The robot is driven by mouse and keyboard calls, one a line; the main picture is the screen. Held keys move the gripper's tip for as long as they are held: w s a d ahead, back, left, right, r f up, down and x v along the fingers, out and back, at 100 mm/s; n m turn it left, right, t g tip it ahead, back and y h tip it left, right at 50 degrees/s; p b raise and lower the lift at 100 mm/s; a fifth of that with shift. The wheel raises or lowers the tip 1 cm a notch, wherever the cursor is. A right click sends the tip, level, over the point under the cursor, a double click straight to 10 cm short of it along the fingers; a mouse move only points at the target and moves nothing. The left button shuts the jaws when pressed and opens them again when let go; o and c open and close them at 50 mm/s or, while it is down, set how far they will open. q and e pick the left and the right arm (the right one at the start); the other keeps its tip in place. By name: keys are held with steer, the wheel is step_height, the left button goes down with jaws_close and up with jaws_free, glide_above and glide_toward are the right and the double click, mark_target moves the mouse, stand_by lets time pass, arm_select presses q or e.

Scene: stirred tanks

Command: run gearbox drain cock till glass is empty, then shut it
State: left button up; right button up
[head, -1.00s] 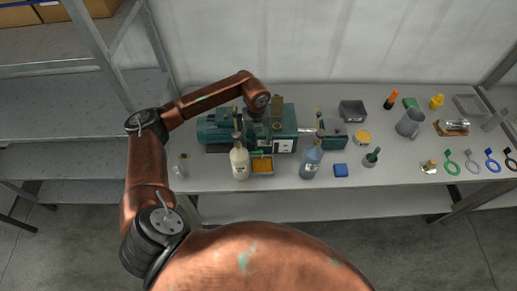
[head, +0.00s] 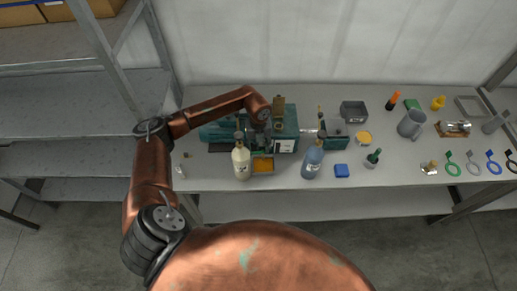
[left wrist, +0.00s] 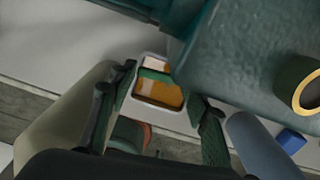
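The teal gearbox (head: 286,122) stands on the bench, joined to its motor (head: 215,132) on the left. A grey tray (left wrist: 139,105) holding amber oil sits at its front foot; the tray also shows in the head view (head: 262,172). A green bar (left wrist: 153,75) crosses over the tray, probably the drain cock's lever. A brass-rimmed round fitting (left wrist: 305,88), possibly the glass, is on the gearbox; its level cannot be read. My left gripper (left wrist: 158,118) is open, its fingers apart above the tray and apparently empty. My right gripper is not in view.
A cream bottle (head: 241,164) stands left of the tray and a blue-grey bottle (head: 312,162) right of it, both close to my left gripper. A blue block (head: 341,171) lies farther right. A jug (head: 411,123) and coloured rings are at the bench's right.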

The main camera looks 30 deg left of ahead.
arm_select(q)
steer(key=c, duration=0.6)
steer(key=shift+w+a+m+b, duration=0.1)
steer(key=shift+w+m+b, duration=0.05)
steer(key=shift+m+b, duration=0.5)
steer(key=shift+c, duration=0.5)
steer(key=o, duration=1.2)
steer(key=shift+c, duration=0.2)
step_height(320, 180, up, 12)
